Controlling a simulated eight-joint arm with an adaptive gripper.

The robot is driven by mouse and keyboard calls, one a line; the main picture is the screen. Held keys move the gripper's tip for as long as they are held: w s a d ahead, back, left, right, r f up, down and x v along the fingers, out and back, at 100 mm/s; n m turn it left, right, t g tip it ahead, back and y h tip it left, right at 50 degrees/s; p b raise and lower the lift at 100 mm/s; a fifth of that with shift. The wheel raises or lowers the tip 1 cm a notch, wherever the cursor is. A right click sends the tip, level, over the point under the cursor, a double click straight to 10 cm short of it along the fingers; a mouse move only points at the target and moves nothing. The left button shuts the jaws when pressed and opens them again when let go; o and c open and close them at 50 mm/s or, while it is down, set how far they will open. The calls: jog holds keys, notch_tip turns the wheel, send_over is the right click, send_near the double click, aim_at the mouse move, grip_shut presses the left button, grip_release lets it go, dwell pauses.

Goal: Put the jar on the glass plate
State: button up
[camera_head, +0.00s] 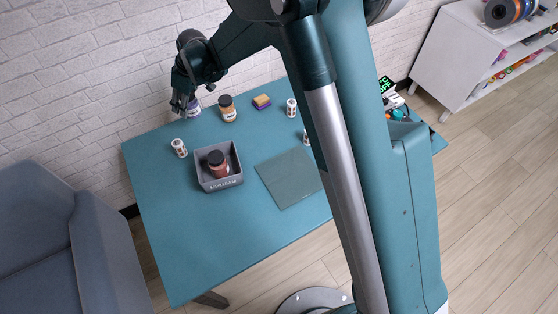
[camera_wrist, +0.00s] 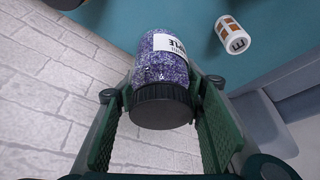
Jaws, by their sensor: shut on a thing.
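A jar of purple granules with a black ribbed lid and a white label (camera_wrist: 165,68) is between the two fingers of my gripper (camera_wrist: 163,118) in the wrist view; the fingers are shut on it near the lid. In the head view my gripper (camera_head: 183,103) is at the back left edge of the table, and the jar (camera_head: 194,109) shows partly behind the fingers. I cannot tell whether its base touches the table. A flat, dark green square (camera_head: 289,178), which looks like the glass plate, lies bare near the middle of the table.
A grey bin (camera_head: 220,183) holds a dark-lidded, reddish-brown jar (camera_head: 217,163). The table's front left is clear. A brick wall is behind.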

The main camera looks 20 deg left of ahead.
jog(key=s+d+r, duration=0.2)
jog(key=d, duration=2.2)
jog(key=s+d, duration=0.4)
jog(key=d, duration=0.5)
jog(key=s+d+n+b, duration=0.1)
jog(key=s+d, duration=0.4)
jog(key=d, duration=0.3)
jog(key=shift+s+d+f+g+b, duration=0.3)
jog(key=shift+d+f+g, duration=0.1)
jog(key=shift+f, duration=0.05)
jog(key=shift+f, duration=0.1)
jog(key=b, duration=0.1)
send_near(279, 172)
jog(key=shift+s+a+r, duration=0.1)
jog(key=shift+a+r, duration=0.1)
jog(key=shift+a, duration=0.5)
jog(key=shift+f, duration=0.1)
jog(key=shift+f+b, duration=0.75)
jog(key=shift+f, duration=1.2)
jog(key=shift+f, duration=0.15)
